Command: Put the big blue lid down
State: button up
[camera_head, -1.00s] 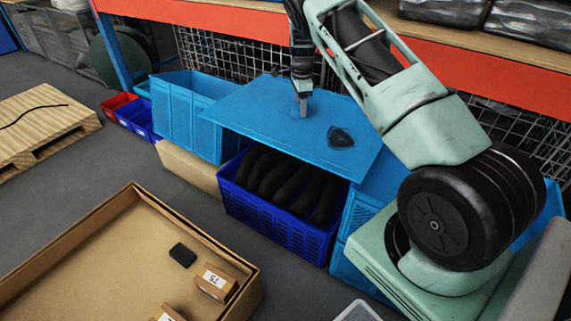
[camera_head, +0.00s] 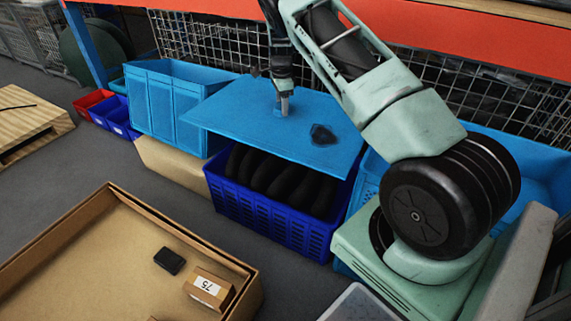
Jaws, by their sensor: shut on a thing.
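The big blue lid (camera_head: 243,113) is a flat light blue sheet with a dark patch (camera_head: 322,134) on its right part. My gripper (camera_head: 283,108) is shut on the lid near its middle and holds it roughly level, with a slight tilt. The lid is above a dark blue crate (camera_head: 270,215) that holds several long black rounded things (camera_head: 262,172). The lid covers the rear of the crate from view. I cannot tell whether the lid touches the crate or the bins beside it.
A tall light blue bin (camera_head: 165,105) stands left of the crate, with small red (camera_head: 95,99) and blue (camera_head: 120,122) bins beyond it. A cardboard tray (camera_head: 90,255) with a black block (camera_head: 169,261) and a labelled box (camera_head: 209,287) is in front. Grey floor lies between.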

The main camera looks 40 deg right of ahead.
notch_tip(320, 180, down, 21)
jog(key=b, duration=1.2)
jog(key=shift+r+b, duration=0.15)
jog(key=shift+b, duration=0.2)
jog(key=o, duration=1.1)
